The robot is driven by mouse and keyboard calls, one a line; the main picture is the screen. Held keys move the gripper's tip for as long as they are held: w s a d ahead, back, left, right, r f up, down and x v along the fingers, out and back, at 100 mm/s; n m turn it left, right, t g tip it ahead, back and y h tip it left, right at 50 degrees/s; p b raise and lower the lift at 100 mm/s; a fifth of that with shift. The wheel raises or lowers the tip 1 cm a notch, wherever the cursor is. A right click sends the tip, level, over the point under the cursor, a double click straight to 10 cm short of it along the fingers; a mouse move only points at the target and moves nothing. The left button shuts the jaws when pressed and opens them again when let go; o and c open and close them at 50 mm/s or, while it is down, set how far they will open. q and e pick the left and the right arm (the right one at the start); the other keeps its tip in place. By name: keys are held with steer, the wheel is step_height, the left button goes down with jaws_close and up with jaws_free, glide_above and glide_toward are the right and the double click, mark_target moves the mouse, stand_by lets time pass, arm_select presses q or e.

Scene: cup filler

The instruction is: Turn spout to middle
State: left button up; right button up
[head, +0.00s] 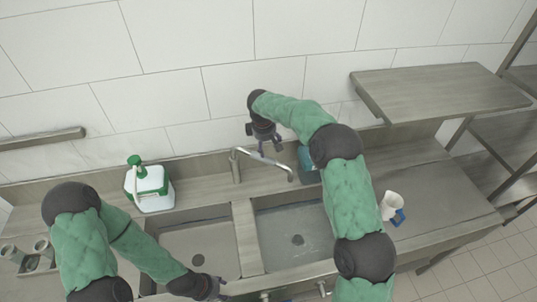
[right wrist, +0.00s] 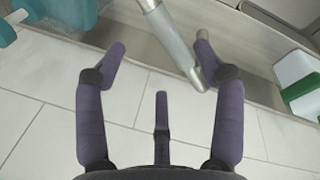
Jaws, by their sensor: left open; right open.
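The metal spout (head: 268,161) runs from its upright post (head: 235,167) at the back of the sink and points to the right, its tip over the right basin (head: 290,235). My right gripper (head: 265,144) is open just above and behind the spout. In the right wrist view the spout (right wrist: 172,36) reaches in between the open fingers of my right gripper (right wrist: 160,58), close to the right finger. I cannot tell whether they touch. My left gripper (head: 212,288) is open and empty, low at the front of the left basin (head: 200,248).
A white jug with a green cap (head: 149,188) stands behind the left basin. A teal container (head: 307,166) sits partly hidden behind my right arm. A white cup (head: 391,203) and a blue item (head: 398,218) are on the right counter. A wall shelf (head: 440,88) juts out at upper right.

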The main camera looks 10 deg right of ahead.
mark_target(269, 158)
steer(key=f, duration=0.3)
steer(key=w+f+p, duration=0.1)
steer(key=f, duration=0.1)
steer(key=d+f, duration=0.1)
steer(key=f, duration=0.2)
steer(key=shift+w+d+f+p, duration=0.1)
steer(key=shift+w+f+p, duration=0.15)
steer(key=shift+f+p, duration=0.1)
steer(key=shift+w+f, duration=0.15)
steer(key=shift+f, duration=0.2)
jaws_close()
